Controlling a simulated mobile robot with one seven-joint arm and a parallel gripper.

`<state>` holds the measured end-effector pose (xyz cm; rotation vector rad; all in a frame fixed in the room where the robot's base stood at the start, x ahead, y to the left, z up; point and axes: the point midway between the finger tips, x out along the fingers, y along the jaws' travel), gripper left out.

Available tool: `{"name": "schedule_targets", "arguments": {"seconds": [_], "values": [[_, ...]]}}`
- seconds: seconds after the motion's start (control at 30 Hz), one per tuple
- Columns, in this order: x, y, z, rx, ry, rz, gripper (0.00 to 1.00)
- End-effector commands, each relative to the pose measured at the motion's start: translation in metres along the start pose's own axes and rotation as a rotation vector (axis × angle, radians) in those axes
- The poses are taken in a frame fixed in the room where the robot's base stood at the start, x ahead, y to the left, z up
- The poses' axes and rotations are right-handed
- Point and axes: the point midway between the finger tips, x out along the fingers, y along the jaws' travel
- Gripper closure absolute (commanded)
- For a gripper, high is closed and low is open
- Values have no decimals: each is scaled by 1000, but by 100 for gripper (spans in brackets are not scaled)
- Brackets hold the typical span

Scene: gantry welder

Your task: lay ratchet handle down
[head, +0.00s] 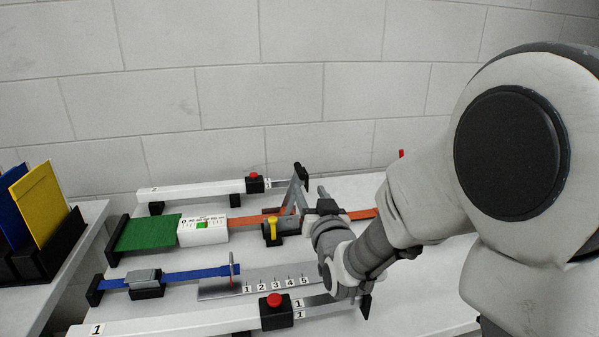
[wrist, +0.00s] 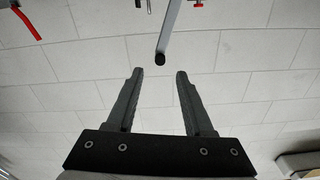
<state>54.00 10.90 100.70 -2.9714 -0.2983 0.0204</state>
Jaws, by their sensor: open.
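The ratchet handle (head: 299,187) is a grey metal lever with a black knob at its top end. In the head view it stands raised, leaning slightly, above the orange strap. In the wrist view the ratchet handle (wrist: 172,27) comes in from the top edge, its black knob just beyond and between the fingertips. My gripper (head: 324,197) is to the right of the handle in the head view. In the wrist view my gripper (wrist: 160,73) is open, with nothing between its fingers. Part of the ratchet base is hidden behind my wrist.
A yellow-handled clamp (head: 272,231) stands in front of the handle's foot. Red buttons sit on the rear rail (head: 205,189) and front rail (head: 190,322). A white gauge box (head: 203,230) is left on the orange strap (head: 248,219). A numbered metal plate (head: 222,290) lies in front.

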Motion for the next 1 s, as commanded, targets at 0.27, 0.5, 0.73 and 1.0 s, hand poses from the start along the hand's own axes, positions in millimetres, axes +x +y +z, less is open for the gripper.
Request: {"name": "schedule_targets", "arguments": {"seconds": [0.27,0.5,0.73,1.0], "values": [[39,0,0,1,-1,0,48],[82,0,1,0,-2,0,48],[108,0,1,-1,-2,0,48],[117,0,0,-1,-2,0,48]]}}
